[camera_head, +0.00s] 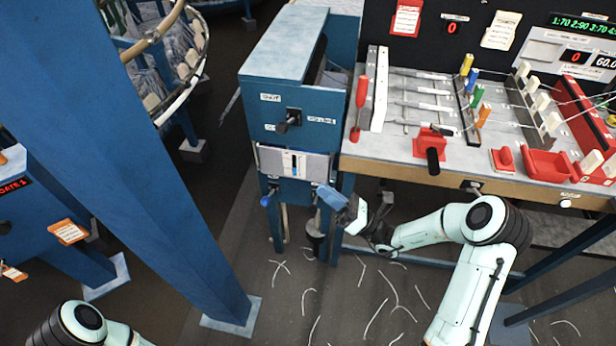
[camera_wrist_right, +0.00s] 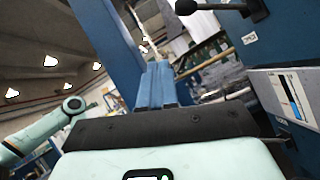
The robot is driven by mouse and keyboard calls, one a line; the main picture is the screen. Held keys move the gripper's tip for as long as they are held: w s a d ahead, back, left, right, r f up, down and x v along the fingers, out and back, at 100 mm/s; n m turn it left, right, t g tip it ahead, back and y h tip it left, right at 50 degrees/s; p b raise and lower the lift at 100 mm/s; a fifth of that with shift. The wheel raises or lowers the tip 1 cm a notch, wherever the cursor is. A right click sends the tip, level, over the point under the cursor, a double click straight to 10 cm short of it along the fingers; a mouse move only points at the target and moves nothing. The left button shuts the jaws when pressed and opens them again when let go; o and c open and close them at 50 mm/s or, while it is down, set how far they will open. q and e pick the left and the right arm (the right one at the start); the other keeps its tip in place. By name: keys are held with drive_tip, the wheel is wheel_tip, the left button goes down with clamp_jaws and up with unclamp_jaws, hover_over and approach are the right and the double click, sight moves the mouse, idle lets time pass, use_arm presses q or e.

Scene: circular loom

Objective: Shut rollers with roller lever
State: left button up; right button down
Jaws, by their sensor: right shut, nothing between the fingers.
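A black lever (camera_head: 287,122) sticks out from the front of the blue cabinet (camera_head: 285,45), between small white labels too small to read surely; I take it as the roller lever. It also shows at the top of the right wrist view (camera_wrist_right: 205,6). My right gripper (camera_head: 328,196) is shut and empty, below and right of that lever, in front of the cabinet's lower part and apart from the lever. Its blue fingers (camera_wrist_right: 156,85) lie together in the right wrist view. My left gripper is out of view; only part of the left arm shows at bottom left.
The workbench (camera_head: 460,172) with red fixtures stands right. A big blue post (camera_head: 110,130) crosses the left. White threads litter the floor.

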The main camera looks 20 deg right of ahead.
drive_tip(key=s+a+b+v, duration=0.1)
drive_tip(key=v, duration=0.7)
drive_tip(key=shift+s+r, duration=0.25)
drive_tip(key=shift+s, duration=0.1)
drive_tip(key=shift+d, duration=0.15)
drive_tip(key=s+a+f+n+g+h, duration=0.2)
drive_tip(key=s+a+f+n+g, duration=1.2)
drive_tip(key=a+f+g, duration=0.5)
drive_tip(key=s+d+f+n+h, duration=0.2)
drive_tip(key=s+f+n+h, duration=0.1)
drive_tip(key=f+n+h, duration=0.2)
drive_tip(key=s+d+f+n+h, duration=0.2)
drive_tip(key=f+n+h, duration=0.4)
drive_tip(key=f+n, duration=0.3)
drive_tip(key=shift+s+d+f+p, duration=0.25)
drive_tip(key=shift+s+d+p, duration=0.15)
drive_tip(key=shift+s, duration=0.5)
